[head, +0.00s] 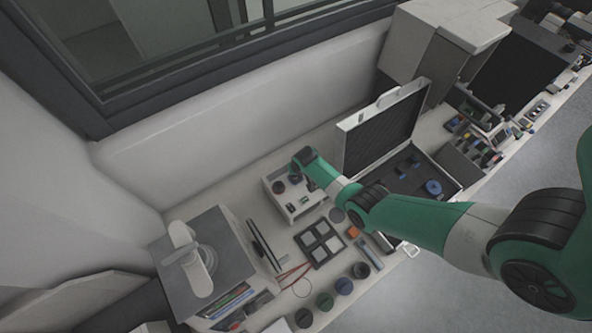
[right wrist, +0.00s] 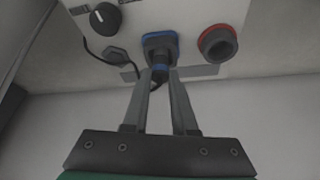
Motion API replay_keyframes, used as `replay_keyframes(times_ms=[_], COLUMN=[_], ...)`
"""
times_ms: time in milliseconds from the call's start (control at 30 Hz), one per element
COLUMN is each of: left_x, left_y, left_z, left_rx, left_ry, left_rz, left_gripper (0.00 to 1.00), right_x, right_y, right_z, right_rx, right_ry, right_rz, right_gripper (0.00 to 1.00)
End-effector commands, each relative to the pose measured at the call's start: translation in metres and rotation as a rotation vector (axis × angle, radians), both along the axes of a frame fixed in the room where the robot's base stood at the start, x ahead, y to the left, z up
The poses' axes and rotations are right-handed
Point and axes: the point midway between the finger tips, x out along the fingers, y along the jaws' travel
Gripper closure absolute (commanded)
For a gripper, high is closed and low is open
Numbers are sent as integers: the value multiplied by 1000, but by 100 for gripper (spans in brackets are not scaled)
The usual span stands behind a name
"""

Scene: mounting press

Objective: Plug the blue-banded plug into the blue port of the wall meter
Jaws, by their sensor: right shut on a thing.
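The wall meter (head: 304,211) is a pale box at the centre of the head view, with my right arm bent over it. In the right wrist view, its pale face (right wrist: 185,13) fills the top. The blue port (right wrist: 160,40) has a blue rim and lies just beyond my fingertips. My right gripper (right wrist: 160,80) is shut on the dark blue-banded plug (right wrist: 160,69), which lines up with the blue port. The plug appears to touch or overlap the port's lower edge; I cannot tell how deep it sits. My left gripper is not in view.
A red-rimmed port (right wrist: 217,43) sits right of the blue one, a black knob (right wrist: 105,18) at the upper left. A dark cable (right wrist: 91,50) loops left. An open case (head: 385,120) stands right of the meter; a black tray (head: 319,243) lies in front.

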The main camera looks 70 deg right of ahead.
Motion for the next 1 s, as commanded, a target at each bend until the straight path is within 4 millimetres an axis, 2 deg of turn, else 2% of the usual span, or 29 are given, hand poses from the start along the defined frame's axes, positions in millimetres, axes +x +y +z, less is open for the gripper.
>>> replay_keyframes(times_ms=[400, 433, 600, 800, 867, 1000], left_x=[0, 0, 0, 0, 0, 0], left_y=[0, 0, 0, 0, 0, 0], left_z=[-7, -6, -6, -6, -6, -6], left_rx=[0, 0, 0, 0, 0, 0], left_ry=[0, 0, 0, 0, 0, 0], left_rz=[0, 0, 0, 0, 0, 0], left_gripper=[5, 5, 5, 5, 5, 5], right_x=[0, 0, 0, 0, 0, 0], right_y=[0, 0, 0, 0, 0, 0], right_z=[-7, -6, -6, -6, -6, -6], right_rx=[0, 0, 0, 0, 0, 0], right_ry=[0, 0, 0, 0, 0, 0], right_rz=[0, 0, 0, 0, 0, 0], right_gripper=[100, 69, 40, 40, 31, 5])
